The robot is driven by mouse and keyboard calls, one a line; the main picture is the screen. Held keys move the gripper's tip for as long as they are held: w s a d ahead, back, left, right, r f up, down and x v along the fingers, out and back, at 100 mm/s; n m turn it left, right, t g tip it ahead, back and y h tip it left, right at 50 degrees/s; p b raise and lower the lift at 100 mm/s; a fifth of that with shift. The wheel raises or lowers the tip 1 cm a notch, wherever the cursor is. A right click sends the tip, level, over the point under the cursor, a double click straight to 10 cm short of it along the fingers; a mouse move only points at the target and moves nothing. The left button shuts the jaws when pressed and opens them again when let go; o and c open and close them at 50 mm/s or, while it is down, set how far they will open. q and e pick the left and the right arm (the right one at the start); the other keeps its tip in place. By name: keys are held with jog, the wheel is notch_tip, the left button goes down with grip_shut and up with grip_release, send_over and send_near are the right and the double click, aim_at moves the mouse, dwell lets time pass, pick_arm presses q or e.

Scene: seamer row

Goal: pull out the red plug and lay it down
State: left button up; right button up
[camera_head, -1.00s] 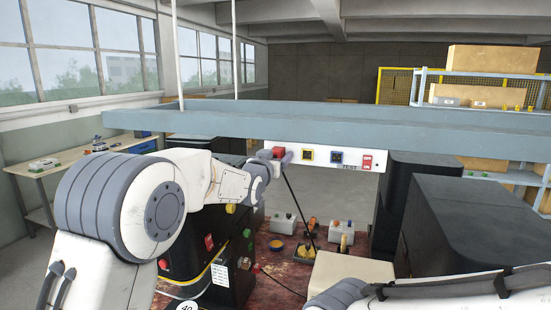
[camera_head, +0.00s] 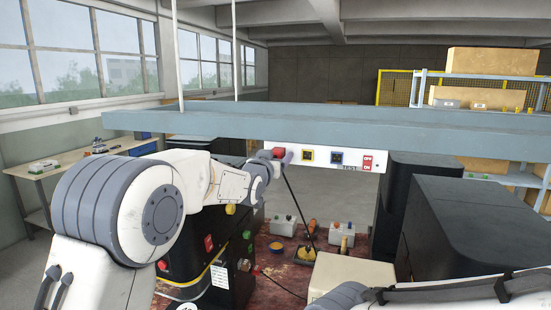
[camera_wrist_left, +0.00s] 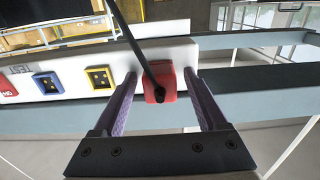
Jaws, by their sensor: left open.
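The red plug (camera_head: 279,153) sits at the left end of the white socket panel (camera_head: 322,157) under the grey-blue beam. In the left wrist view the red plug (camera_wrist_left: 163,84) has a dark cable coming from it. My left gripper (camera_head: 272,157) is at the panel. In the left wrist view its purple-grey fingers (camera_wrist_left: 158,90) stand open, one on each side of the plug, with gaps between. My right arm shows at the lower right of the head view, but its gripper jaws are not visible.
A yellow socket (camera_head: 308,155), a blue socket (camera_head: 336,157) and a red switch (camera_head: 368,162) sit along the panel. The beam (camera_head: 330,120) runs above it. Grey boxes (camera_head: 283,225) and a yellow-topped bowl stand on the red surface below.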

pick_arm(q)
jog(key=shift+c, duration=0.3)
grip_shut()
jog(key=shift+s+a+f+b, duration=0.1)
jog(key=shift+s+b, duration=0.15)
jog(key=shift+b, duration=0.1)
jog(key=shift+b+v, duration=1.9)
jog(key=shift+v, duration=0.85)
